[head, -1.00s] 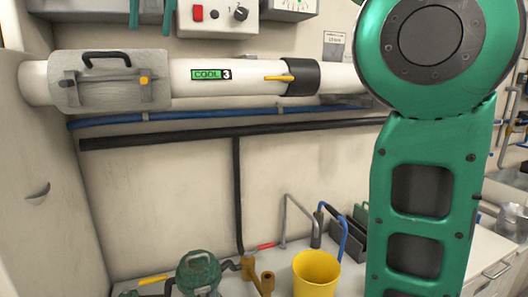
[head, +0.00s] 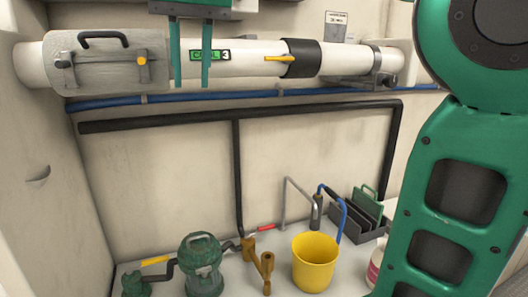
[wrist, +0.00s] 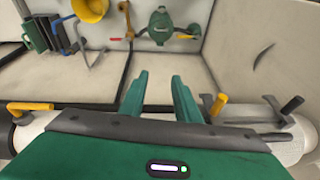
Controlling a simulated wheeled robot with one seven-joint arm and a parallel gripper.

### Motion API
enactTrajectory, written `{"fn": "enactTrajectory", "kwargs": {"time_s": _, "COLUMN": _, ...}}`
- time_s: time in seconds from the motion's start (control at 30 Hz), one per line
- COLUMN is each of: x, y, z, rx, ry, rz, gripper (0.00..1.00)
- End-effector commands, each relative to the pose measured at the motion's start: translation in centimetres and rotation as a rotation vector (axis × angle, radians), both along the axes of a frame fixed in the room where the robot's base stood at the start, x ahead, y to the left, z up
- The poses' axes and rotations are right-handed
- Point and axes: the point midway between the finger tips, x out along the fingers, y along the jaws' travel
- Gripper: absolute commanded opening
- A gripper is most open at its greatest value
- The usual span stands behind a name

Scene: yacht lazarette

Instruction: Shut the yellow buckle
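The yellow buckle (head: 142,60) is a small lever with a yellow end on the right side of the grey cover (head: 92,42) around the white pipe. In the wrist view the yellow buckle (wrist: 218,105) stands out from the pipe, just right of my fingers. A dark second buckle (head: 64,63) sits at the cover's left side; it also shows in the wrist view (wrist: 291,104). My gripper (head: 192,84) is open and empty, its two green fingers in front of the pipe by the COOL 3 label, right of the yellow buckle. The wrist view also shows my gripper (wrist: 160,78) with fingers apart.
A yellow valve handle (head: 279,58) is on the same pipe further right. A blue pipe (head: 250,97) and black pipe (head: 180,121) run below. A yellow bucket (head: 315,262) and green pump (head: 203,265) stand on the counter. Open space lies between pipes and counter.

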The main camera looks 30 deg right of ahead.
Motion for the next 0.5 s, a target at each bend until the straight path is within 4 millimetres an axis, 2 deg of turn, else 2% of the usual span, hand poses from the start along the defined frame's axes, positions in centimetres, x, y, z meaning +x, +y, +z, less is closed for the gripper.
{"fn": "enactTrajectory", "kwargs": {"time_s": 0.5, "x": -0.9, "y": -5.6, "z": -7.0, "rx": -0.018, "ry": 0.056, "rz": -0.067, "gripper": 0.30}}
